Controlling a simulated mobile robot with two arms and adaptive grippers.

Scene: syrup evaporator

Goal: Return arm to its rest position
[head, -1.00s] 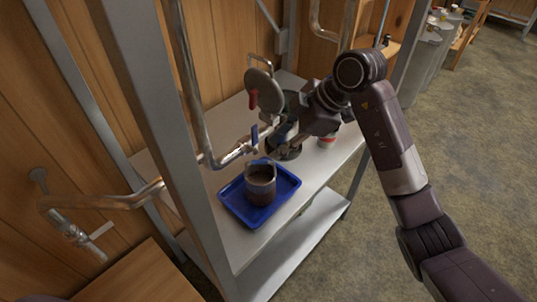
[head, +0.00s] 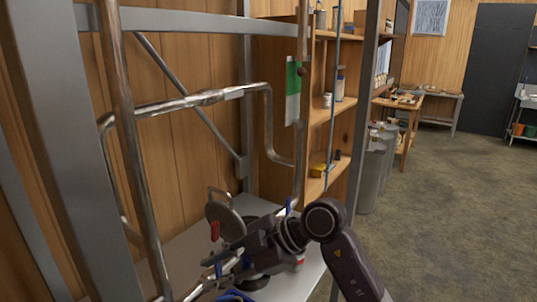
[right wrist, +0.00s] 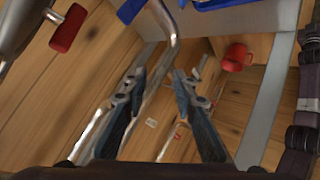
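My right arm comes in from the bottom right in the head view and bends at a dark elbow-like joint. Its gripper (head: 222,266) reaches left over the grey shelf, close to a round metal lid with a red handle (head: 214,230). In the right wrist view the two fingers of the right gripper (right wrist: 158,88) are spread apart, with nothing between them. The metal piece with the red handle (right wrist: 68,28) shows at upper left there. My left gripper is in neither view.
Steel pipes (head: 190,102) and a grey frame post (head: 65,150) stand left of the arm. A blue tray (head: 236,296) shows at the bottom edge. Wooden shelves, grey bins (head: 372,178) and open floor (head: 450,230) lie to the right.

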